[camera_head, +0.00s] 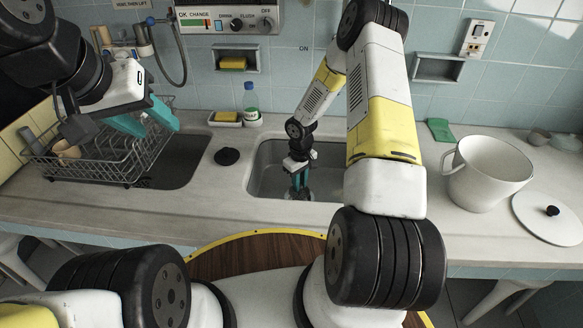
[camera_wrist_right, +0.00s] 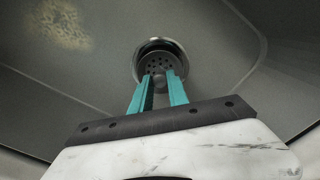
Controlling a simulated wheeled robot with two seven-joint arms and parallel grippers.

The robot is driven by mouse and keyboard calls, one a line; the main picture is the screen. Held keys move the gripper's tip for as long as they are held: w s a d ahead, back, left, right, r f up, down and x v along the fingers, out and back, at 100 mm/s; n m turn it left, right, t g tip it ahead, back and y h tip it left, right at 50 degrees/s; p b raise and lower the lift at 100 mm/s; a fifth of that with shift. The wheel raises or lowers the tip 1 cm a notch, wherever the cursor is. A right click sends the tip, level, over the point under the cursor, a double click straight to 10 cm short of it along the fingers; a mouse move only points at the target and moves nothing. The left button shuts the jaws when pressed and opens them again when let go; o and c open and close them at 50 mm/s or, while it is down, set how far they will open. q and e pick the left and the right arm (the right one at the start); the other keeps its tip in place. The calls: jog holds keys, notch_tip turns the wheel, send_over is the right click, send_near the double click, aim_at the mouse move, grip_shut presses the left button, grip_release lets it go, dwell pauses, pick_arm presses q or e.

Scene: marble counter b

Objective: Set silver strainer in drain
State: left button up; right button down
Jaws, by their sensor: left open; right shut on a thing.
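The silver strainer (camera_wrist_right: 156,62) is a round piece with small holes and a knob at its middle. My right gripper (camera_wrist_right: 162,82) is shut on the knob. In the head view my right gripper (camera_head: 299,184) reaches down into the right sink basin (camera_head: 266,165). A bright metal ring, likely the drain's rim (camera_wrist_right: 157,41), shows around the strainer's far side. I cannot tell whether the strainer is seated or just above the drain. My left gripper (camera_head: 149,121) is open and empty above the dish rack's right side.
A wire dish rack (camera_head: 112,170) stands over the left sink. A black round stopper (camera_head: 227,156) lies between the basins. A white pot (camera_head: 488,171) and its lid (camera_head: 548,215) are at the right. A soap bottle (camera_head: 251,105) stands behind the sink.

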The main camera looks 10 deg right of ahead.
aim_at(303, 193)
jog(key=shift+f, duration=1.5)
jog(key=c, duration=1.3)
grip_release()
jog(key=shift+f, duration=0.15)
